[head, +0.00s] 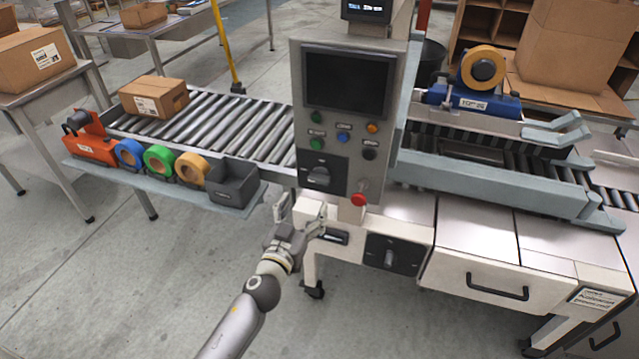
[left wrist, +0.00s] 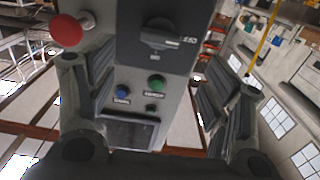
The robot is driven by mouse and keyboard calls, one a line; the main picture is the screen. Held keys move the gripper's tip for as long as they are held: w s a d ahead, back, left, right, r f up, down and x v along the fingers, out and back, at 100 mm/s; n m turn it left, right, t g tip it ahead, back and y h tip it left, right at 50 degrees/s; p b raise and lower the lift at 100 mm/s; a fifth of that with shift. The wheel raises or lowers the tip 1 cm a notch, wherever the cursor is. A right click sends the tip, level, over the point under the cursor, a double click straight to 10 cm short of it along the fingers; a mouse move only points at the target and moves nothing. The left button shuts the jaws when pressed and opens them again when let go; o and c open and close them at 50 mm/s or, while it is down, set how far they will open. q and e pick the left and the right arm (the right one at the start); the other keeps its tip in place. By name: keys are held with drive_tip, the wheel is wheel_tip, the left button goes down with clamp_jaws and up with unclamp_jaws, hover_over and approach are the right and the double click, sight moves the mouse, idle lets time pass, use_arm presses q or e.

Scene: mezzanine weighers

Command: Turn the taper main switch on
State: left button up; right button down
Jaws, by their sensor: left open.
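The control panel (head: 345,130) stands upright at centre, with a dark screen and several coloured buttons. A black rotary switch (head: 320,176) is low on it, its handle lying roughly sideways. In the left wrist view a rotary switch (left wrist: 160,36) shows at the top, between and beyond the fingers. A second black rotary switch (head: 389,257) is on the machine's lower front; its label is too small to read. My left gripper (head: 300,213) is open and empty, below the panel's switch and left of the lower one. It also shows open in the left wrist view (left wrist: 155,80). My right gripper is out of view.
A red mushroom button (head: 358,199) sticks out at the panel's lower right. A grey bin (head: 232,182) and tape rolls (head: 160,159) stand on a ledge at left. A box (head: 153,96) rests on the rollers. A drawer (head: 497,270) is at right.

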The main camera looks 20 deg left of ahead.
sight(317, 183)
use_arm(q)
drive_tip(key=w, duration=0.9)
drive_tip(key=shift+d, duration=0.15)
drive_tip(key=c, duration=1)
drive_tip(key=shift+f, duration=0.1)
